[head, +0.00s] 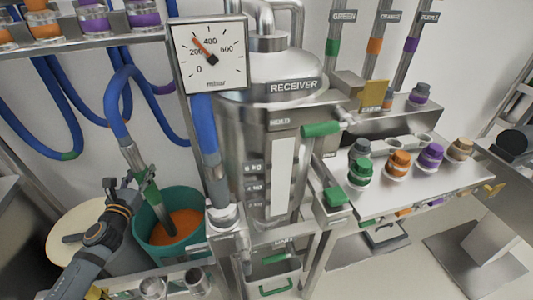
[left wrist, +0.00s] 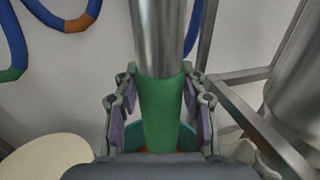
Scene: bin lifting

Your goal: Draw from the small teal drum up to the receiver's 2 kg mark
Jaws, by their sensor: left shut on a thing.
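The small teal drum (head: 168,256) stands at the lower left with orange material (head: 186,222) inside. My left gripper (head: 146,186) is shut on the green sleeve (left wrist: 162,112) of a metal lance (left wrist: 158,35), above the drum. The lance tilts down into the drum, and its lower end appears to meet the orange material; its depth is unclear. A blue hose (head: 115,100) joins its top. The steel receiver (head: 240,140) stands at centre with a pale sight strip (head: 283,165) and kg marks (head: 254,187); I see no clear level in it. My right gripper is out of view.
A dial gauge (head: 209,55) reads between 200 and 400. Green handles (head: 320,129) stick out on the receiver's right. A cream round surface (head: 75,235) lies left of the drum. A steel bench (head: 400,185) with coloured jars stands at right.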

